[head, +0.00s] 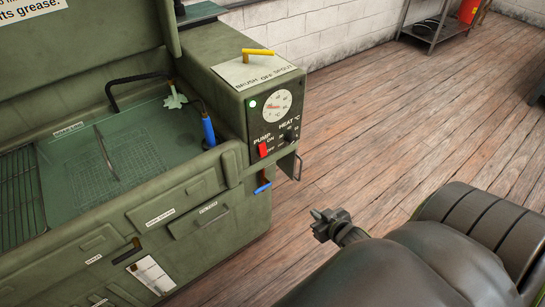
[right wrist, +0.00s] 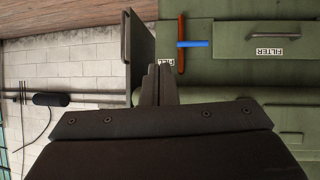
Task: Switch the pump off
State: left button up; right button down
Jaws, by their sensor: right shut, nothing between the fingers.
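The pump switch (head: 263,150) is a small red switch on the black control panel (head: 273,125) at the right end of the green parts washer. It sits under the word PUMP; which way it is set is too small to tell. A pale green lamp (head: 252,104) shows at the panel's upper left. My right gripper (head: 318,222) is shut and empty, over the floor to the right of and lower than the switch, clear of the washer. Its closed fingers also show in the right wrist view (right wrist: 158,85), where the switch is not visible. My left gripper is not in view.
A metal bracket (head: 297,168) sticks out beside the panel's lower right. A blue-handled valve (head: 263,188) is below the switch; it also shows in the right wrist view (right wrist: 194,44). A yellow lever (head: 258,52) tops the housing. Open wooden floor (head: 370,140) lies right.

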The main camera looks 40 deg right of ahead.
jog(key=w+a+r+t+y, duration=0.1)
jog(key=w+a+r+t, duration=0.1)
jog(key=r, duration=0.6)
jog(key=w+a+r+n+t+y, duration=0.1)
jog(key=w+a+r, duration=0.1)
jog(key=r, duration=0.6)
jog(key=shift+a+t, duration=0.15)
jog(key=shift+t, duration=0.25)
jog(key=shift+r, duration=0.1)
jog(key=b, duration=0.3)
send_near(262, 149)
jog(key=w+d+f, duration=0.1)
jog(key=w+f, duration=0.3)
jog(key=w, duration=0.2)
jog(key=shift+f, duration=0.3)
jog(key=shift+d, duration=0.1)
